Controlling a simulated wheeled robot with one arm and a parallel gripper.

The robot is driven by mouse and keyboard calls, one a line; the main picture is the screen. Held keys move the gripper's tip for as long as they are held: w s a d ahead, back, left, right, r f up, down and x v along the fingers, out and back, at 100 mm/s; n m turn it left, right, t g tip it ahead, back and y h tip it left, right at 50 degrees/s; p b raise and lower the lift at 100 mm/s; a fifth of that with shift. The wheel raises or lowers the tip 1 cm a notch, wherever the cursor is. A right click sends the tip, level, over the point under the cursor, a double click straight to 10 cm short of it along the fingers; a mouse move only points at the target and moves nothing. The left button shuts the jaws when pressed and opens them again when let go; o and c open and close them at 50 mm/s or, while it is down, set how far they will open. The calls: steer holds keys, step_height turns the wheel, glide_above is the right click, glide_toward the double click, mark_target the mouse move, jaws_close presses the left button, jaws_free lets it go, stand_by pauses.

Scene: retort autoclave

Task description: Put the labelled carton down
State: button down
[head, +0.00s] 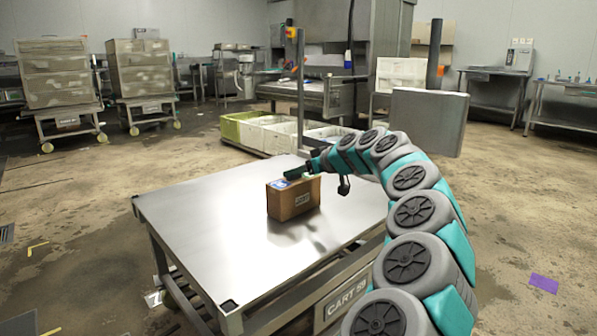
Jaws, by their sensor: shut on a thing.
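The labelled carton (284,203) is a small brown box with a pale label on its front and a white and blue patch on top. It is over the steel top of the cart (190,222), toward the right side. A dark shadow lies on the steel in front of it; I cannot tell whether its base touches the top. My gripper (300,174) is at the carton's upper edge, shut on it. The fingertips are small and partly hidden by my arm, which comes in from the right.
The steel top left of the carton is bare. A plate reading "CART" is on the cart's front side. White and green crates (262,133) stand on the floor behind. Two wheeled carts with stacked boxes (55,75) stand at the back left. A grey panel (428,120) stands behind right.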

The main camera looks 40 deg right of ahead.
steer(key=shift+c, duration=0.6)
jaws_free()
steer(key=shift+f, duration=0.1)
